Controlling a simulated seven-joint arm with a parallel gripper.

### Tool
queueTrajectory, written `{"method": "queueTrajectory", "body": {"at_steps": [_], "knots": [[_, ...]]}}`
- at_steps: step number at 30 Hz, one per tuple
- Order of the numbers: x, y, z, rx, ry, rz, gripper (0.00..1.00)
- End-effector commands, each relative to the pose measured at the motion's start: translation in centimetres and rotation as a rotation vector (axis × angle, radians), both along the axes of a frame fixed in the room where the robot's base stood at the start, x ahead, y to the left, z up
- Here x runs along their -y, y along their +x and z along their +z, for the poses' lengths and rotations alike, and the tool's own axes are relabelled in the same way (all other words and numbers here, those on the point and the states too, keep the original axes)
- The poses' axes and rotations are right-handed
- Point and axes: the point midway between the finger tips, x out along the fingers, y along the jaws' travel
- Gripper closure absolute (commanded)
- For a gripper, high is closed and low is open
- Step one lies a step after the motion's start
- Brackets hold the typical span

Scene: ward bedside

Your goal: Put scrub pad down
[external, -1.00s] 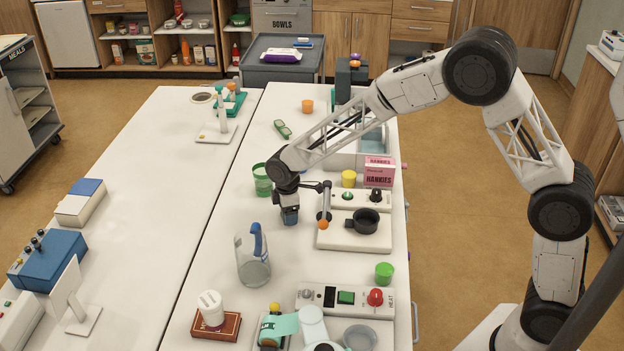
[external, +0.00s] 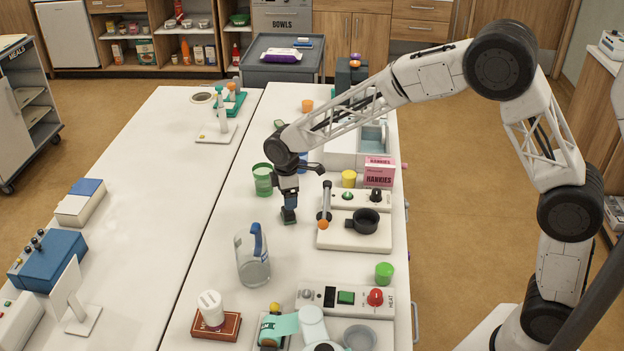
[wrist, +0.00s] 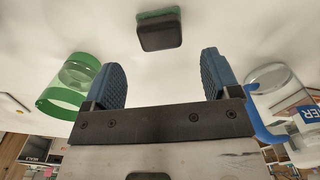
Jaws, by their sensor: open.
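The scrub pad (wrist: 159,33), dark with a green layer, rests on the white table in the wrist view. It lies beyond my fingertips, centred between them and apart from both. In the external view the pad (external: 289,216) is a small dark patch just below my gripper (external: 289,202). My gripper (wrist: 164,75) is open and empty, with its two blue ribbed fingers spread apart.
A green cup (external: 263,180) stands left of my gripper, and a clear jug with a blue handle (external: 253,259) stands in front. A white burner unit (external: 340,236) with a dark pan (external: 364,221) is at the right. Bare table lies around the pad.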

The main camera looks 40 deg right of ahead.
Motion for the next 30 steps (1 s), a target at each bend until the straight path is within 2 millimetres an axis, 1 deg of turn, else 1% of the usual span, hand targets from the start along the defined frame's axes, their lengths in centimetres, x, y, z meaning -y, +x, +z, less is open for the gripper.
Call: {"method": "queueTrajectory", "body": {"at_steps": [1, 6, 12, 17, 30], "knots": [[0.0, 0.0, 1.0, 0.003, 0.001, 0.000, 0.18], [0.0, 0.0, 3.3, 0.001, 0.001, 0.000, 0.18], [0.0, 0.0, 5.1, 0.001, 0.001, 0.000, 0.18], [0.0, 0.0, 5.5, 0.001, 0.001, 0.000, 0.18], [0.0, 0.0, 5.5, 0.000, 0.000, 0.000, 0.18]]}}
